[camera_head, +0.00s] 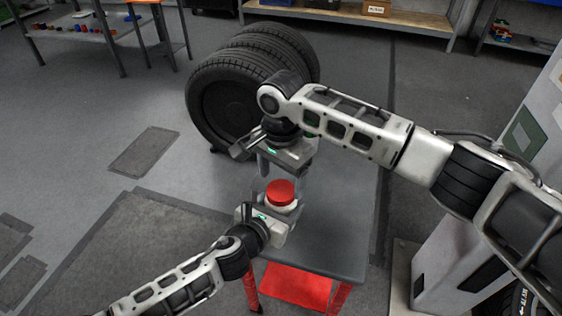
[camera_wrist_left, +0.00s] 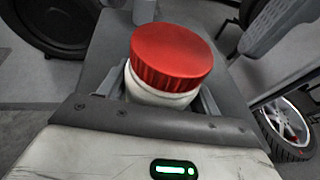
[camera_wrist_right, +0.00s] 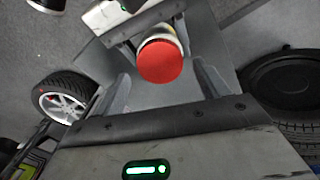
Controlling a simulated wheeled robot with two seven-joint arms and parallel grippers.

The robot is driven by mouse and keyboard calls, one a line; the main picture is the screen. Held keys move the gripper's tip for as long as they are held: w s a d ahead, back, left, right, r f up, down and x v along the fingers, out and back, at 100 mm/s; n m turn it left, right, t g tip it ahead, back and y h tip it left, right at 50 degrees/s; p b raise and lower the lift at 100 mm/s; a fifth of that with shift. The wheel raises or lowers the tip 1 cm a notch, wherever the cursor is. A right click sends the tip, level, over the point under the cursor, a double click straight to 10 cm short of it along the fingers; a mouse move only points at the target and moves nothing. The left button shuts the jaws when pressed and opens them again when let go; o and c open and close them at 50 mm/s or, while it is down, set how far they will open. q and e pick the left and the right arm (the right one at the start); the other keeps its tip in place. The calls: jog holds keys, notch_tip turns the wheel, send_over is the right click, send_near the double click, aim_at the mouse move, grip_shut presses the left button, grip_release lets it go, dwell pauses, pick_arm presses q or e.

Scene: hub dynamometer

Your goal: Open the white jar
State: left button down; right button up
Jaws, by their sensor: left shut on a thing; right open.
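The white jar (camera_head: 283,205) has a red ribbed lid (camera_head: 280,191) and stands upright over the small grey table. In the left wrist view the white body (camera_wrist_left: 160,92) shows under the red lid (camera_wrist_left: 172,54), which sits on top. My left gripper (camera_head: 284,212) is shut on the jar's body, below the lid. My right gripper (camera_head: 283,172) is open and empty, above and just behind the lid. In the right wrist view the lid (camera_wrist_right: 160,62) lies beyond the spread fingers, apart from them. The jar's base is hidden.
The grey table (camera_head: 338,240) has a clear top to the right of the jar and a red lower shelf (camera_head: 297,287). Several upright tires (camera_head: 222,95) stand behind the table. A pale cabinet (camera_head: 455,245) is at the right.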

jog(key=shift+f, duration=1.5)
